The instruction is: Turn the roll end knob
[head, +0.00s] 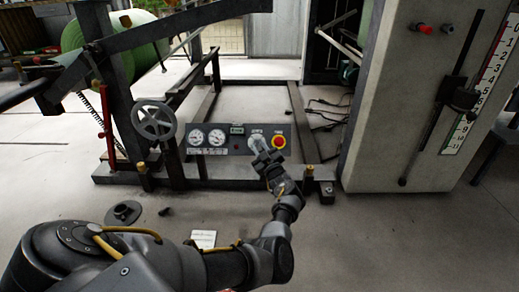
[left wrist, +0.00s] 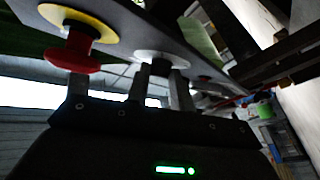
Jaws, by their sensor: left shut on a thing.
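A dark control panel (head: 228,152) stands low on the machine frame. On it, a pale grey round knob (head: 255,138) sits just left of a red push button on a yellow ring (head: 279,141). My left gripper (head: 263,154) reaches up from below and is shut on the grey knob, partly covering it. In the left wrist view the knob (left wrist: 160,56) shows as a pale disc on the panel's face with the fingers at it. The red button (left wrist: 74,54) is close beside the gripper there. The knob's marks are too small to read. My right gripper is out of view.
Two round gauges (head: 206,137) and a small display (head: 237,129) are left of the knob. A spoked handwheel (head: 154,120) stands further left. A grey cabinet (head: 400,110) with a scale rises at right. Cables (head: 325,125) lie behind the panel. The floor in front right is clear.

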